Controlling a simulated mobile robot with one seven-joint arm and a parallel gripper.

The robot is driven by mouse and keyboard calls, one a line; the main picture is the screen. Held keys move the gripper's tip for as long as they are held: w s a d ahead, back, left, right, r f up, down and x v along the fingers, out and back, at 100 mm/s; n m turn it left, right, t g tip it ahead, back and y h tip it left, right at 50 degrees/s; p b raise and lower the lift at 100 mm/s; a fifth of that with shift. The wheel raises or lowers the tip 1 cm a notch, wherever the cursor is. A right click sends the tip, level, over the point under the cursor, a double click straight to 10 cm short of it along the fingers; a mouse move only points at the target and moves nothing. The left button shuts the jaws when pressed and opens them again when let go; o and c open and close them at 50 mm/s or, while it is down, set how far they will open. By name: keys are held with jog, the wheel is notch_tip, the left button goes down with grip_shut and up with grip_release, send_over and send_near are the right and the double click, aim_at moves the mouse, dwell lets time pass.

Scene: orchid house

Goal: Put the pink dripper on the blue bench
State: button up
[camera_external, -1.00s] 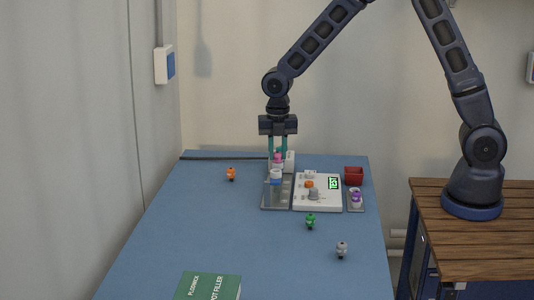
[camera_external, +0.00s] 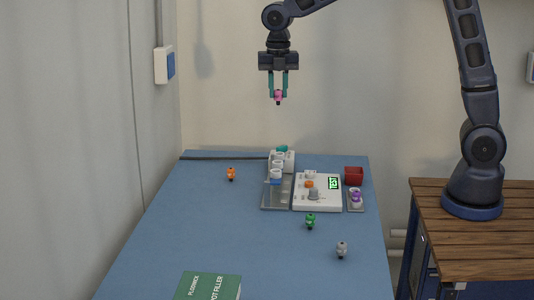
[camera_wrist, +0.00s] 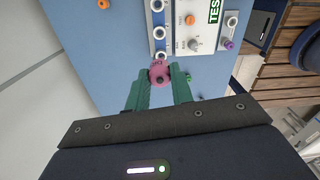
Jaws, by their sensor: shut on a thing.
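The pink dripper (camera_external: 278,97) is held between the teal fingers of my gripper (camera_external: 278,90), high above the far part of the blue bench (camera_external: 220,235). In the wrist view the pink dripper (camera_wrist: 159,72) sits between the tips of my gripper (camera_wrist: 159,78), with the bench (camera_wrist: 75,25) below it. The dripper is clear of the bench and of everything on it.
A grey rack with white holders (camera_external: 277,190), a white device (camera_external: 318,195), a red box (camera_external: 354,176) and a purple dripper (camera_external: 356,197) stand at the back right. Orange (camera_external: 231,174), green (camera_external: 310,221) and grey (camera_external: 342,249) drippers stand apart. A green book (camera_external: 210,287) lies in front. The left middle is clear.

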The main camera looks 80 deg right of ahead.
jog(key=shift+r, duration=0.45)
jog(key=a+f, duration=0.4)
jog(key=a, duration=1)
jog(key=a+f, duration=0.5)
jog(key=a, duration=0.9)
jog(key=shift+s+f, duration=0.15)
jog(key=shift+f, duration=4.85)
jog(key=shift+s+f, duration=0.1)
jog(key=shift+f, duration=4.9)
jog(key=shift+f, duration=0.1)
jog(key=o, duration=1)
jog(key=shift+c, duration=0.2)
